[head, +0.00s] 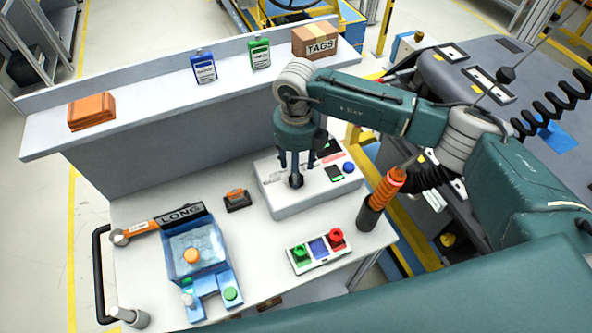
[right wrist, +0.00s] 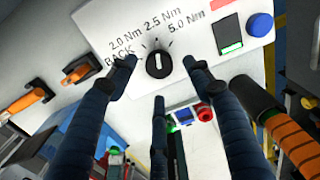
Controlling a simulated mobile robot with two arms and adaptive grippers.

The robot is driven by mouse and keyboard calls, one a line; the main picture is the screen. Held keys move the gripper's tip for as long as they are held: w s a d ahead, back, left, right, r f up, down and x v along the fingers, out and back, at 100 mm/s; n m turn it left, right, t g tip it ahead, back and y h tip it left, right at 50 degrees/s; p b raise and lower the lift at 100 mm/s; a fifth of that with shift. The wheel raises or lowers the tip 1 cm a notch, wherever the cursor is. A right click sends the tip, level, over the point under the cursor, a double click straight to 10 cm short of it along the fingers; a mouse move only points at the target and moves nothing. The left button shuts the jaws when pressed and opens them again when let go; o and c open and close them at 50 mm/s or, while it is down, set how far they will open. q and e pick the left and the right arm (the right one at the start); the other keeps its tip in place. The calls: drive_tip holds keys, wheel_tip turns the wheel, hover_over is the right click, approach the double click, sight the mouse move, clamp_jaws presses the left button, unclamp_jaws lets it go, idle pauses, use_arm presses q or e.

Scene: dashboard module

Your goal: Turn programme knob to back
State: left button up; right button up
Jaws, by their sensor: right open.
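The programme knob (right wrist: 158,64) is a small round black dial with a white mark, on the face of a white control box (head: 335,190). Labels BACK, 2.0 Nm, 2.5 Nm and 5.0 Nm fan around it in the right wrist view. The exact end the mark points with is hard to tell. My right gripper (head: 296,172) is over the box, pointing down at the knob. In the right wrist view its three dark blue fingers (right wrist: 159,78) are spread around the knob, apart from it. My left gripper is not in view.
A tray with green and red buttons (head: 320,265) lies in front. A blue fixture (head: 195,250) stands left.

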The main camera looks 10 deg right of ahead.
drive_tip(key=shift+f+p, duration=0.5)
drive_tip(key=shift+f, duration=1.4)
drive_tip(key=shift+w, duration=0.1)
drive_tip(key=c, duration=1.1)
drive_tip(key=shift+c, duration=0.2)
drive_tip(key=shift+f+n+b, duration=0.15)
drive_tip(key=shift+n+b, duration=0.35)
drive_tip(key=shift+b, duration=0.3)
drive_tip(key=n+b, duration=1.2)
drive_tip(key=b, duration=0.5)
drive_tip(key=shift+n, duration=0.3)
drive_tip(key=shift+c, duration=0.2)
drive_tip(key=shift+r+n+b, duration=0.2)
drive_tip(key=shift+n+b, duration=0.95)
drive_tip(key=shift+n, duration=0.05)
